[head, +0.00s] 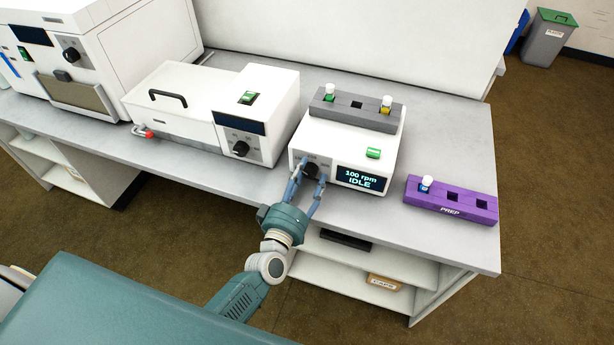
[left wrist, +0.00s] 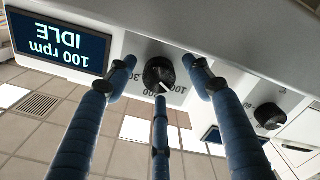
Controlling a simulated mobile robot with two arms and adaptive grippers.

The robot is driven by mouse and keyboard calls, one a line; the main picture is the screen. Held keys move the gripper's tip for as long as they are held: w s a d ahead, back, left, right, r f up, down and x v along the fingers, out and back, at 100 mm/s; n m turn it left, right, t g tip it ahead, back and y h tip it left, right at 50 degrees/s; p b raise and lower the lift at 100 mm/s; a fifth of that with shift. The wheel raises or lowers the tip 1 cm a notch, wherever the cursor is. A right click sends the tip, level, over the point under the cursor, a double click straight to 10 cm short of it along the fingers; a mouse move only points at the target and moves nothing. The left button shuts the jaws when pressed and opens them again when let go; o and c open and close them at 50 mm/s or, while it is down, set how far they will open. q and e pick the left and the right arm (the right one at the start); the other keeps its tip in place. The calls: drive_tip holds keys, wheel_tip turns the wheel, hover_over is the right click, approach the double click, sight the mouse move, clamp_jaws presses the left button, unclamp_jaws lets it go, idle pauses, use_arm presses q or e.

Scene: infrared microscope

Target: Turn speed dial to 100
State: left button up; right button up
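The speed dial (head: 312,168) is a black knob on the front of a white device (head: 345,140). It also shows in the left wrist view (left wrist: 158,73), with a pale pointer mark and printed numbers around it. The device's display (head: 360,179) reads "100 rpm" and "IDLE"; the wrist view shows it upside down (left wrist: 60,43). My left gripper (head: 313,174) is at the dial, its fingers spread around the knob. In the wrist view, gaps show between the two outer fingertips and the knob. The middle finger's tip lies close to the knob; contact is unclear.
A grey rack (head: 356,110) with capped vials sits on the device, above a green switch (head: 373,153). A purple rack (head: 450,205) marked PREP stands to the right. Another white instrument (head: 215,115) with its own knob (head: 240,149) stands to the left.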

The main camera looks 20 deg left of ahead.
use_arm(q)
drive_tip(key=s, duration=1.2)
drive_tip(key=shift+a, duration=0.2)
drive_tip(key=shift+f, duration=0.1)
drive_tip(key=s+f+m+g, duration=0.3)
drive_tip(key=s+f, duration=0.1)
drive_tip(key=f, duration=0.6)
drive_tip(key=s+f+m+g+h, duration=0.1)
drive_tip(key=s+f+m+g, duration=0.3)
drive_tip(key=f, duration=0.7)
drive_tip(key=s+f+m+g, duration=0.15)
drive_tip(key=s+f, duration=0.35)
drive_tip(key=f, duration=0.5)
drive_tip(key=s+a+f+m+g, duration=0.1)
drive_tip(key=s+a+f+g, duration=0.1)
drive_tip(key=s+f, duration=0.3)
drive_tip(key=s+a+f+m+g+y, duration=0.1)
drive_tip(key=s+f, duration=0.4)
drive_tip(key=s, duration=0.7)
drive_tip(key=s+a+f+m+g, duration=0.1)
drive_tip(key=s+a+f+g, duration=0.2)
drive_tip(key=s+f+g, duration=0.2)
drive_tip(key=s, duration=0.3)
drive_tip(key=shift+s+y, duration=0.3)
